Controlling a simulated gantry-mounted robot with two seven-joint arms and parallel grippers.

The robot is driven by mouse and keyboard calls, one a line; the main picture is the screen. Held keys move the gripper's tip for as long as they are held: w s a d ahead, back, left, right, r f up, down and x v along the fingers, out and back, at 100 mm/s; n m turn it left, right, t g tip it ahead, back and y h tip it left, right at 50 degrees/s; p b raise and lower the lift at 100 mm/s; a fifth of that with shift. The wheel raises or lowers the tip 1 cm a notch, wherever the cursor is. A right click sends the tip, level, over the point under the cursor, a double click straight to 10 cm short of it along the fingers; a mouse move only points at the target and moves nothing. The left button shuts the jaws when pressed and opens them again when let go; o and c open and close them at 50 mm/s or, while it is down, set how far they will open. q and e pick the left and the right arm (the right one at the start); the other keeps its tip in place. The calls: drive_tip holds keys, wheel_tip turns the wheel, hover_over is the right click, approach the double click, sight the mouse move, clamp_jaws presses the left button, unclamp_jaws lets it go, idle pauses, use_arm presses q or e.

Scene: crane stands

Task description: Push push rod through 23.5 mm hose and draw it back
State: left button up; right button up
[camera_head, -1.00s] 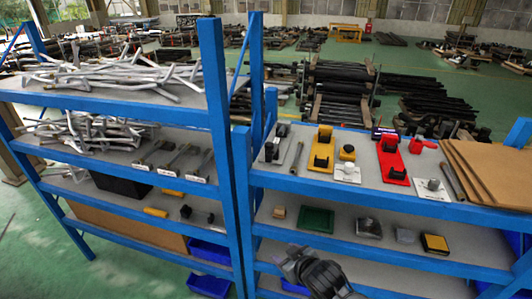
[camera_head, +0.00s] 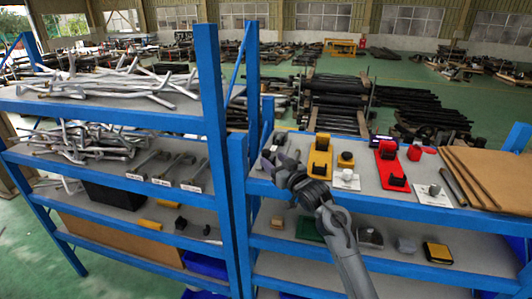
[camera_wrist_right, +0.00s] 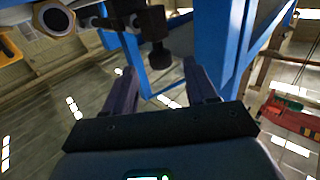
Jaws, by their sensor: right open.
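My right gripper (camera_head: 270,158) is at the left end of the right rack's top shelf. In the right wrist view (camera_wrist_right: 158,70) its two fingers are apart, with nothing held between them. A dark tool with a round knob-like end (camera_wrist_right: 155,35) shows just beyond the fingertips, apart from them as far as I can tell. I cannot tell which thing is the push rod or the 23.5 mm hose. Tools with white labels (camera_head: 162,168) lie on the left rack's middle shelf; the labels are too small to read. My left gripper is not in view.
A blue upright (camera_head: 247,130) stands close left of my right gripper. On the top shelf stand a yellow fixture (camera_head: 320,158), a red fixture (camera_head: 390,165), a white plate (camera_head: 432,195) and brown boards (camera_head: 495,178). Bent grey pipes (camera_head: 110,85) fill the left rack's top shelf.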

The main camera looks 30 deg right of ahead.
sight(268, 156)
drive_tip(key=shift+w+d+p, duration=0.15)
drive_tip(key=shift+w+p, duration=0.45)
drive_tip(key=shift+w, duration=2.25)
drive_tip(key=shift+c, duration=0.3)
clamp_jaws()
